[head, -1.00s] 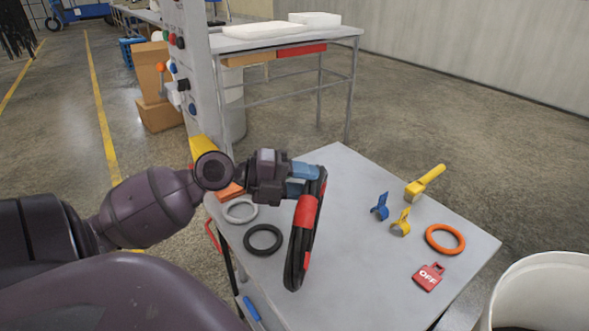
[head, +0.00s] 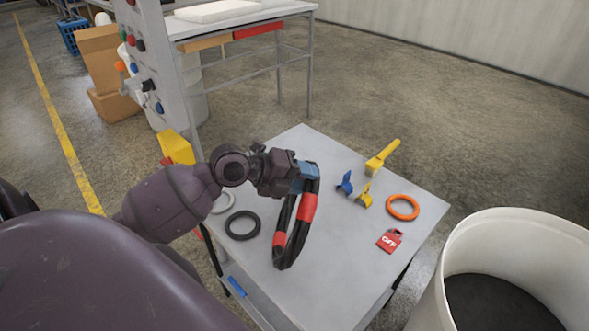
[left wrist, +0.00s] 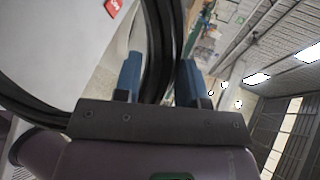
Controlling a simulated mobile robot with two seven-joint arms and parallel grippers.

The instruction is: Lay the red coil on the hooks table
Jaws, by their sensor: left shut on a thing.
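My left gripper (head: 309,172) is shut on the red coil (head: 308,207), a black hose loop with red bands. The coil hangs down from the fingers over the grey table (head: 330,265); I cannot tell whether its lower end touches the top. In the left wrist view the black hose (left wrist: 154,50) passes between the blue fingers (left wrist: 160,78). I cannot see hooks on this table. My right gripper is not in view.
On the table lie a black ring (head: 242,225), a grey ring (head: 223,203), an orange ring (head: 402,208), a red OFF tag (head: 389,240), blue (head: 345,183) and yellow (head: 365,196) clips and a yellow-handled tool (head: 382,158). A white bin (head: 480,235) stands right. The table's front middle is clear.

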